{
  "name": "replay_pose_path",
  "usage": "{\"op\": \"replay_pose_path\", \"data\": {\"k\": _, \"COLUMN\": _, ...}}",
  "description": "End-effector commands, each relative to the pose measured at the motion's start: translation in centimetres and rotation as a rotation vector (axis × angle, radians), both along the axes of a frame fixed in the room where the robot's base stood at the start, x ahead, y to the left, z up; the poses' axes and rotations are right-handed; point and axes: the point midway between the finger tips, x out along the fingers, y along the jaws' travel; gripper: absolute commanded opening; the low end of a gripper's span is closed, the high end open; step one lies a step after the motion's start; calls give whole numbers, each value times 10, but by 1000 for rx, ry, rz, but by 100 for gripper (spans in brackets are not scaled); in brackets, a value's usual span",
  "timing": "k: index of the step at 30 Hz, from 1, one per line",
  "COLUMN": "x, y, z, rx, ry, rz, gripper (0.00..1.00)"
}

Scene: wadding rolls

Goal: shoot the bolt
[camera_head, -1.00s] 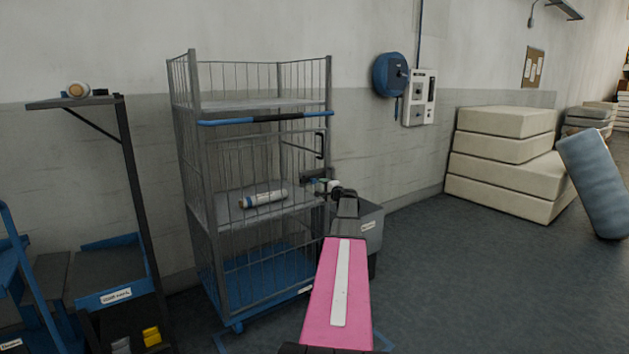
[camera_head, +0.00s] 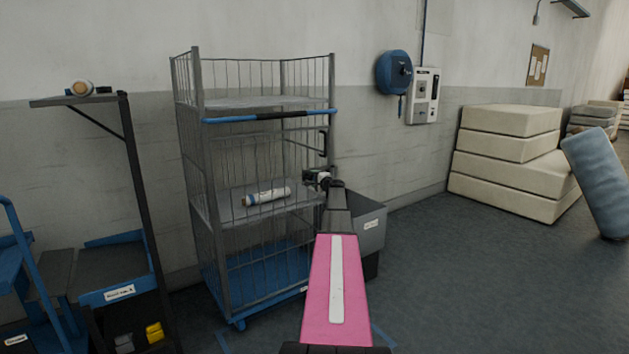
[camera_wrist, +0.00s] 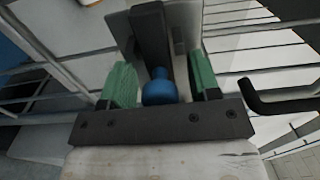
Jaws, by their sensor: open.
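In the wrist view, a bolt with a round blue knob (camera_wrist: 160,90) sits on a dark bar in front of a grey plate. My gripper (camera_wrist: 163,84) is open, with one green-padded finger on each side of the knob. I see gaps between the knob and the pads. In the head view, my gripper (camera_head: 318,179) is at the right edge of the wire cage trolley (camera_head: 228,215), below its black handle. My gripper and pink arm hide the bolt there.
A white roll (camera_head: 267,196) lies on the trolley's middle shelf. A black bent handle (camera_wrist: 285,103) is close on the right in the wrist view. A grey box (camera_head: 370,228) stands behind my arm. Mattresses (camera_head: 507,150) are stacked at the right, with open floor before them.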

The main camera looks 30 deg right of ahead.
Motion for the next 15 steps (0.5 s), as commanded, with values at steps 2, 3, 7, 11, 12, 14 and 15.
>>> {"op": "replay_pose_path", "data": {"k": 2, "x": 0, "y": 0, "z": 0, "rx": 0, "ry": 0, "rz": 0, "gripper": 56}}
{"op": "replay_pose_path", "data": {"k": 3, "x": 0, "y": 0, "z": 0, "rx": 0, "ry": 0, "rz": 0, "gripper": 56}}
{"op": "replay_pose_path", "data": {"k": 7, "x": 0, "y": 0, "z": 0, "rx": 0, "ry": 0, "rz": 0, "gripper": 46}}
{"op": "replay_pose_path", "data": {"k": 11, "x": 0, "y": 0, "z": 0, "rx": 0, "ry": 0, "rz": 0, "gripper": 4}}
{"op": "replay_pose_path", "data": {"k": 12, "x": 0, "y": 0, "z": 0, "rx": 0, "ry": 0, "rz": 0, "gripper": 0}}
{"op": "replay_pose_path", "data": {"k": 14, "x": 0, "y": 0, "z": 0, "rx": 0, "ry": 0, "rz": 0, "gripper": 0}}
{"op": "replay_pose_path", "data": {"k": 15, "x": 0, "y": -1, "z": 0, "rx": 0, "ry": 0, "rz": -1, "gripper": 0}}
